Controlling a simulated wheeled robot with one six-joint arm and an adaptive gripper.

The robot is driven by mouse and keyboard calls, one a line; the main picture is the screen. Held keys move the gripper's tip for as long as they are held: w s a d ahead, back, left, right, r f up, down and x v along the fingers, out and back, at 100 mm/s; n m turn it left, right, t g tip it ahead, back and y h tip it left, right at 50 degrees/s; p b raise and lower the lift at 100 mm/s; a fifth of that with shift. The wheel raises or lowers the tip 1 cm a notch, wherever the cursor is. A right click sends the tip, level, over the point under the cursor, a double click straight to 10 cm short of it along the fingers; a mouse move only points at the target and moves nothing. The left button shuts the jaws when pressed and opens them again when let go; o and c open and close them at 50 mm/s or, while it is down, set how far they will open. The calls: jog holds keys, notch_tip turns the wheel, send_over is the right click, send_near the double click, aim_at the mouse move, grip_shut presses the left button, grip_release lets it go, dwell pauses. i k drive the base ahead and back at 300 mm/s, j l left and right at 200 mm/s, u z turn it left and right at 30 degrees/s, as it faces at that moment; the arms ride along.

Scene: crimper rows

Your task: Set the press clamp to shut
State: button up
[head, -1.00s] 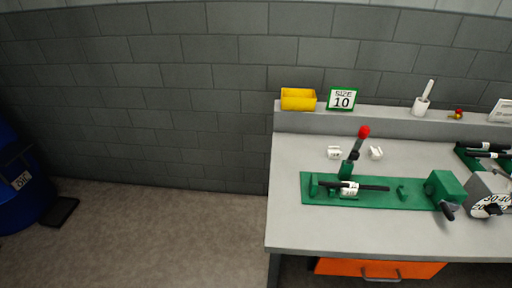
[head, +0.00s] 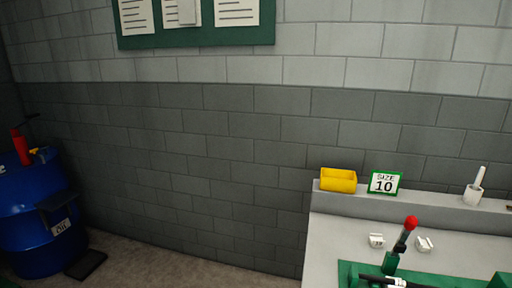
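The press clamp (head: 401,246) stands on the green base plate (head: 345,272) at the lower right of the head view. Its lever has a red knob (head: 411,222) at the top and stands up, leaning a little to the right. A black rod with a white label (head: 396,282) lies at the clamp's foot, partly cut off by the lower edge of the picture. My gripper is not in view.
The grey bench (head: 325,236) carries two small white blocks (head: 377,240). A blue oil drum (head: 40,215) stands far left.

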aim_at(411, 222)
jog(key=i+l, duration=0.1)
jog(key=l, duration=0.15)
jog(key=l+u, duration=0.1)
jog(key=l, duration=0.2)
jog(key=l+u, duration=0.1)
jog(key=l, duration=0.55)
jog(key=k+l+u, duration=0.15)
jog(key=l, duration=0.5)
jog(key=l+u, duration=0.1)
jog(key=l, duration=0.6)
jog(key=k, duration=0.25)
jog(key=i, duration=0.15)
